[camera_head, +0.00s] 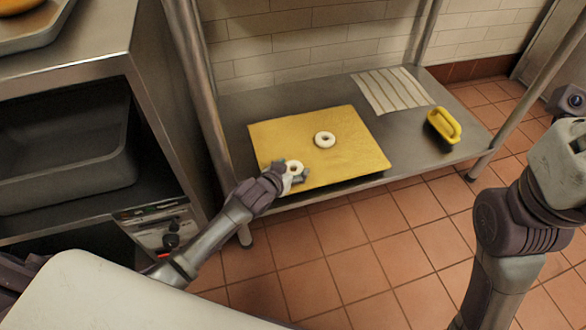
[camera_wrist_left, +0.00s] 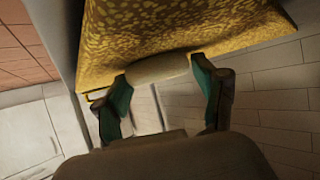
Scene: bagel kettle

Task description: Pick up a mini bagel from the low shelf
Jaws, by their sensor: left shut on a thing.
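Two pale mini bagels show in the head view, both at the yellow board (camera_head: 352,167) on the low shelf (camera_head: 240,115). One mini bagel (camera_head: 325,139) lies flat near the middle of the board. My left gripper (camera_head: 294,174) is at the board's front left part, shut on the other mini bagel (camera_head: 294,167). In the left wrist view this bagel (camera_wrist_left: 158,69) sits between the two fingers, with the yellow board (camera_wrist_left: 150,30) close beyond it. I cannot tell whether it touches the board. My right gripper is not clearly in view; my right arm stands at the right.
A striped cloth (camera_head: 392,91) and a yellow-handled tool (camera_head: 444,125) lie on the shelf's right part. Metal shelf posts (camera_head: 205,90) stand at the corners. A metal unit with a dark bin (camera_head: 70,140) stands at the left. The tiled floor (camera_head: 370,250) in front is clear.

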